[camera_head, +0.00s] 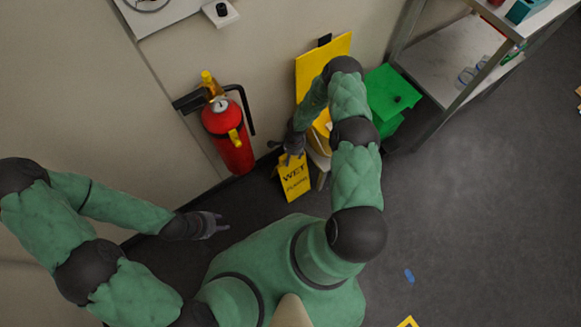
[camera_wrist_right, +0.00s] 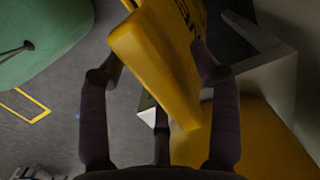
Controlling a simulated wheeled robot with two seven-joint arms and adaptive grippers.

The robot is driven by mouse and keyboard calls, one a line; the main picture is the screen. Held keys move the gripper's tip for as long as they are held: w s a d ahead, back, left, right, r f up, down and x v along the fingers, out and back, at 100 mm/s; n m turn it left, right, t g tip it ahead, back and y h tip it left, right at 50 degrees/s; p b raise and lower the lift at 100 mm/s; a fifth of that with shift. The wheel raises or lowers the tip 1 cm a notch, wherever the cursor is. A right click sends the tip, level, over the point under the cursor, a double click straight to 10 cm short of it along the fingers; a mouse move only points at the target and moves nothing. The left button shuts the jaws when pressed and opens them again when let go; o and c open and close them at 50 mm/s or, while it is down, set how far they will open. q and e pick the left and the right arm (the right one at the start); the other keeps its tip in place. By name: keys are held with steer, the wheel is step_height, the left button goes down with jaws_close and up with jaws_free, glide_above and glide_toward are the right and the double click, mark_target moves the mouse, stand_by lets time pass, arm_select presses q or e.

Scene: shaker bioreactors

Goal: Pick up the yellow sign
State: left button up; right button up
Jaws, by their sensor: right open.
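The yellow sign (camera_head: 293,182) with black lettering, "WET" among it, stands on the floor by the wall in the head view. My right gripper (camera_head: 294,152) is at its top edge. In the right wrist view, the sign (camera_wrist_right: 158,62) lies between the two spread fingers of my right gripper (camera_wrist_right: 157,75). The gripper is open and not clamped on it; whether a finger touches it I cannot tell. My left gripper (camera_head: 216,225) hangs low at the left, away from the sign; its finger opening is too small to judge.
A red fire extinguisher (camera_head: 229,140) hangs on the wall left of the sign. A yellow panel (camera_head: 312,70) and a green bin (camera_head: 392,92) stand behind my right arm. A metal shelf (camera_head: 455,55) is at the right. Floor (camera_head: 465,200) at the right is mostly clear.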

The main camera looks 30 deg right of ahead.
jaws_close()
stand_by(0.4)
